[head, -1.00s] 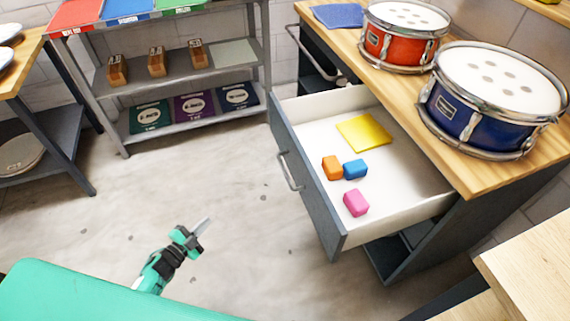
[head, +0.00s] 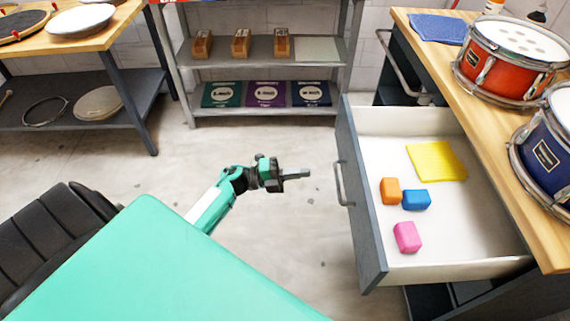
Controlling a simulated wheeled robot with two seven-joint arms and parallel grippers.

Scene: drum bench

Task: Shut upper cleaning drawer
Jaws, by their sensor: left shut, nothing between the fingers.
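The upper drawer (head: 362,205) stands pulled open from the bench cabinet at the right. It has a grey front with a metal bar handle (head: 343,184) and a white inside. In it lie a yellow cloth (head: 436,162), an orange block (head: 390,191), a blue block (head: 416,200) and a pink block (head: 407,237). My left gripper (head: 300,174) is shut and empty, a little left of the handle in the picture and apart from it. My right gripper is not in view.
The wooden bench top (head: 455,95) carries a red drum (head: 510,62), a blue drum (head: 550,150) and a blue cloth (head: 438,29). A grey shelf unit (head: 262,72) stands at the back, and a wooden table (head: 110,38) at the left. The floor around the gripper is clear.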

